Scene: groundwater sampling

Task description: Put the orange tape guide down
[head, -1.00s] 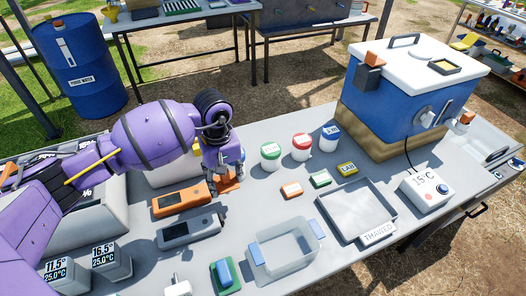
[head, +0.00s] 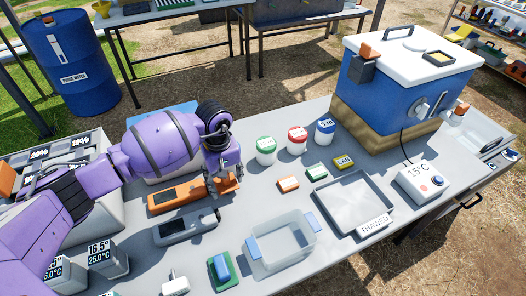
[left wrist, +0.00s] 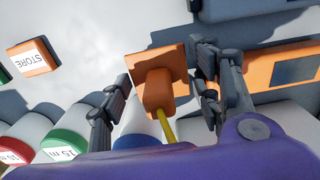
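The orange tape guide (left wrist: 155,88) is a square plate with a block, and a yellow strip runs from it toward the camera. In the left wrist view it sits between the two fingers of my left gripper (left wrist: 162,82). Gaps show between the fingers and the block; the left fingertip is close to the plate's edge. In the head view my left gripper (head: 223,185) points down at the table, right of the orange meter (head: 178,195), with the guide (head: 231,186) partly hidden by the fingers. I cannot tell whether the guide touches the table. My right gripper is out of view.
Green, red and blue-lidded jars (head: 297,140) stand behind and right of the gripper. Small label blocks (head: 288,184), a grey tray (head: 350,205) and a clear bin (head: 281,243) lie to the right. A grey meter (head: 187,227) is in front. A blue cooler (head: 405,95) stands at the back right.

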